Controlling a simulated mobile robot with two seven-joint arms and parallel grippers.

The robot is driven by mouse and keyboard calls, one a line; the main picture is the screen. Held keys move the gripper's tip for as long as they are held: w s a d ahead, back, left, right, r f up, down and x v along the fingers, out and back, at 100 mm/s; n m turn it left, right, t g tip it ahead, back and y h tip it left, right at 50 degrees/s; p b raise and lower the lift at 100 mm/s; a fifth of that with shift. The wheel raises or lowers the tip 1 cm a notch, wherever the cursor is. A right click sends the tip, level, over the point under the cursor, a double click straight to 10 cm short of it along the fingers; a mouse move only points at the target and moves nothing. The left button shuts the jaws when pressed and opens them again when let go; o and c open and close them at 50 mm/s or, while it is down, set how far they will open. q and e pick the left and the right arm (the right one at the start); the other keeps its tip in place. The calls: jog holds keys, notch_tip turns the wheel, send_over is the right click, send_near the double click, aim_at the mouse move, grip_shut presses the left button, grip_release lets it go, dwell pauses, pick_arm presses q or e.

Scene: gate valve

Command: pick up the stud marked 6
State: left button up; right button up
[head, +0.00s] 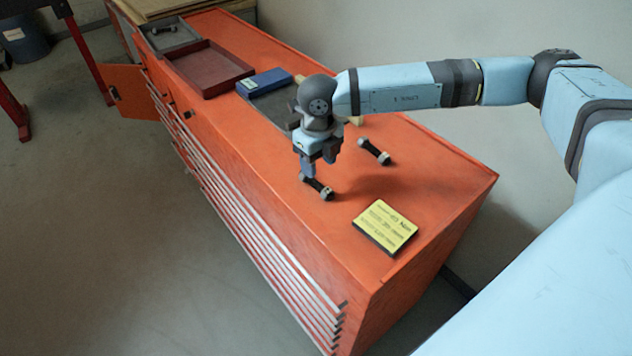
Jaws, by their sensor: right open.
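Two loose studs lie on the orange cabinet top (440,190), each a dark rod with grey nuts at its ends. The nearer stud (319,188) lies right below my right gripper (319,172). The other stud (374,151) lies farther back to the right, clear of the gripper. No number can be read on either stud. My right gripper points down with its fingers at the left part of the nearer stud. It is open; whether the fingers touch the stud cannot be told. My left gripper is not in view.
A yellow label block (386,227) lies near the front. A red-brown tray (209,69), a blue box (264,82) and a grey tray (170,36) holding a stud stand farther back. A dark mat lies partly behind my gripper. The cabinet's right end is clear.

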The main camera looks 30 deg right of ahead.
aim_at(316, 182)
jog(key=shift+s+a+f+p, duration=0.15)
jog(key=shift+f+p, duration=0.1)
jog(key=shift+f, duration=0.7)
jog(key=shift+w+a+f+p, duration=0.1)
jog(key=shift+f+p, duration=0.15)
jog(key=shift+f, duration=0.75)
jog(key=shift+s+a+f+p, duration=0.15)
jog(key=shift+f+p, duration=0.1)
jog(key=shift+f, duration=0.7)
jog(key=shift+w, duration=0.1)
grip_shut()
